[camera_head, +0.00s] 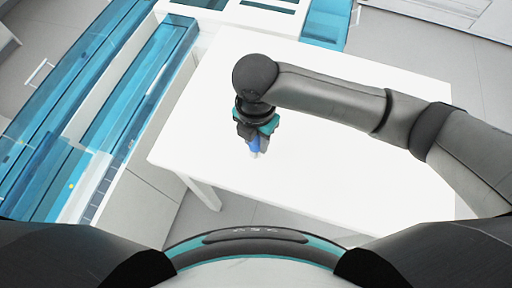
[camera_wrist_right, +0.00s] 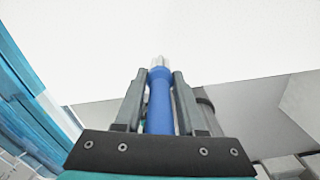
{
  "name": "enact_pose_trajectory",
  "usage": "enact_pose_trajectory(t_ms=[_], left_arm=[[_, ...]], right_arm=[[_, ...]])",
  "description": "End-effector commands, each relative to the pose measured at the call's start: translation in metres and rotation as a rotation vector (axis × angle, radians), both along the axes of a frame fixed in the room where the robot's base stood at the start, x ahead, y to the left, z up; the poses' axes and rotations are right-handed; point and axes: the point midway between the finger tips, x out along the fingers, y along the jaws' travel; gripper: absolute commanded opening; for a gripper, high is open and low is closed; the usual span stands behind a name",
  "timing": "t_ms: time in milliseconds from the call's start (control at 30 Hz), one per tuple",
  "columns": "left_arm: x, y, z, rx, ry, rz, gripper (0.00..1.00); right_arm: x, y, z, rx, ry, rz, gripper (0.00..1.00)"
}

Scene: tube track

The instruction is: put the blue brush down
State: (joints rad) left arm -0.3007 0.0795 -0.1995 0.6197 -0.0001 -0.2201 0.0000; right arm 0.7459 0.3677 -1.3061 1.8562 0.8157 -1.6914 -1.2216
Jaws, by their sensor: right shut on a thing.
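The blue brush (camera_head: 254,147) is in my right gripper (camera_head: 252,140), over the left front part of the white table (camera_head: 330,140) in the head view. In the right wrist view the blue brush (camera_wrist_right: 160,102) lies lengthwise between the two fingers of my right gripper (camera_wrist_right: 159,85), with its pale tip pointing away past the fingertips. The right gripper is shut on it. I cannot tell whether the tip touches the table. My left gripper is not in view.
The table top around the brush is bare. Blue translucent drawers or cabinets (camera_head: 130,85) stand along the left, beyond the table's left edge. A grey floor (camera_head: 150,205) shows below the table's front edge.

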Motion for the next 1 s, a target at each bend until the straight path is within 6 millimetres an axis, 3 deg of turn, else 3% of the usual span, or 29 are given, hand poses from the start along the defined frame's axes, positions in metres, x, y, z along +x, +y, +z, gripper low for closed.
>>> enact_pose_trajectory(t_ms=[433, 867, 900, 1000], left_arm=[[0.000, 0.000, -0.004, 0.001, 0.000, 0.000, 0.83], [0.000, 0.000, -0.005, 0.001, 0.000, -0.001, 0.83], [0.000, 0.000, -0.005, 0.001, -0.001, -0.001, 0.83], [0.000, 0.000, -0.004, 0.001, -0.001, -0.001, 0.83]], right_arm=[[0.000, 0.000, -0.052, 0.000, 0.001, 0.000, 0.00], [0.000, 0.001, -0.057, 0.001, 0.000, 0.000, 0.00], [0.000, 0.001, -0.057, 0.001, 0.000, 0.000, 0.42], [0.000, 0.001, -0.057, 0.001, 0.000, 0.000, 0.53]])
